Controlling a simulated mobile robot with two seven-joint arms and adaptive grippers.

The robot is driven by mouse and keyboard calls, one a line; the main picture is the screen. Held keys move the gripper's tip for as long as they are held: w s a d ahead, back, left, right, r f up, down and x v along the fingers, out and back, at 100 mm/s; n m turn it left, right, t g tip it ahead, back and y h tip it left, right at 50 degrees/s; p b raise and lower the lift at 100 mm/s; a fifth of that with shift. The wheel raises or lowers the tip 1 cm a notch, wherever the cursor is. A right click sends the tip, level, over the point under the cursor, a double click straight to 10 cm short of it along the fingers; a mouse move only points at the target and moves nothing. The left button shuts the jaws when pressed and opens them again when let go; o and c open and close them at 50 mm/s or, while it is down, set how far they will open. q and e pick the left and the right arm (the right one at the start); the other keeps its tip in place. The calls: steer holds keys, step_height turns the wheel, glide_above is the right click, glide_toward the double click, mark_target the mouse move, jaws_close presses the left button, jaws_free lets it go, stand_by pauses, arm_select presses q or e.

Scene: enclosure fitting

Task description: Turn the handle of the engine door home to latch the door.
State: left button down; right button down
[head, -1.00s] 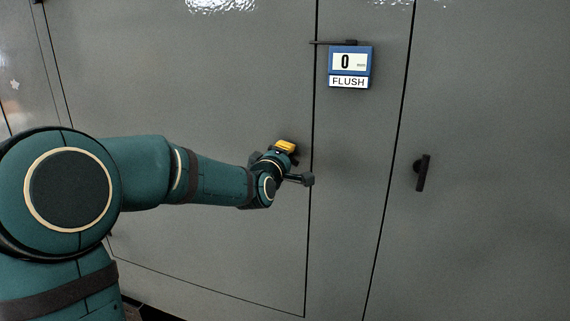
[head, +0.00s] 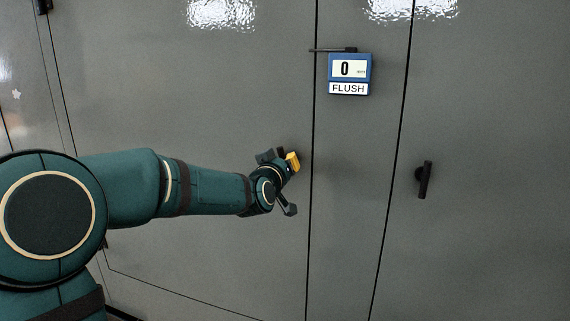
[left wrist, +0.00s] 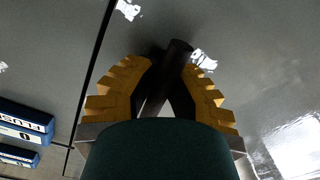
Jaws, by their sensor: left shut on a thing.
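The engine door (head: 200,120) is a large grey panel, its right edge at a dark seam and level with the frame beside it. My left gripper (head: 292,161) is at the door's right side, turned over to the right. In the left wrist view its yellow stepped fingers (left wrist: 160,92) are closed around the dark bar of the handle (left wrist: 178,52), whose end sticks out beyond them. In the head view the handle is mostly hidden behind my gripper. My right gripper is not in view.
A blue gauge (head: 349,74) across the seam reads 0 mm, FLUSH. It also shows in the left wrist view (left wrist: 22,122). A second dark handle (head: 425,180) stands upright on the right-hand panel (head: 490,150). The door face around my gripper is clear.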

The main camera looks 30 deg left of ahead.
arm_select(q)
steer(key=shift+m, duration=1.1)
steer(key=c, duration=0.8)
jaws_free()
steer(key=shift+c, duration=0.2)
steer(key=v, duration=1.2)
